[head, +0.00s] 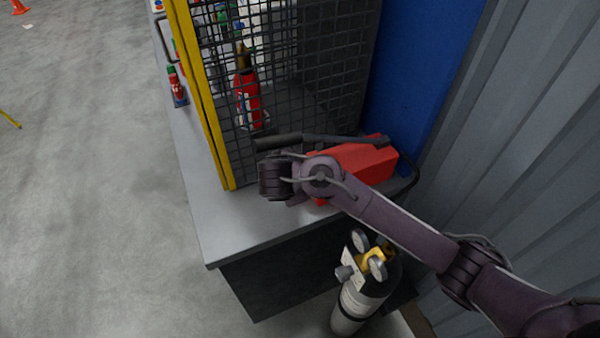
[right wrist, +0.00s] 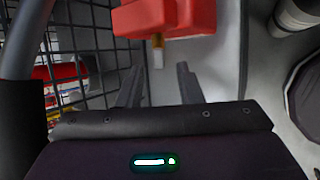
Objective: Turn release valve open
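A red block-shaped body (head: 365,160) sits at the right end of the grey bench, partly hidden behind my right arm. A dark bar (head: 340,139) runs along its top. In the right wrist view a red part (right wrist: 165,18) with a small pale stem (right wrist: 158,52) hangs at the top. My right gripper (right wrist: 160,68) is open and empty, its fingers to either side below the stem. The head view hides its fingertips. A grey cylinder (head: 352,305) with a yellow valve block (head: 373,256) and gauges stands below the bench. I cannot tell which part is the release valve.
A mesh cage (head: 330,60) with a yellow post (head: 203,100) stands on the bench (head: 225,225). A blue panel (head: 425,70) and a corrugated wall (head: 530,130) close off the right. The floor at left is mostly clear.

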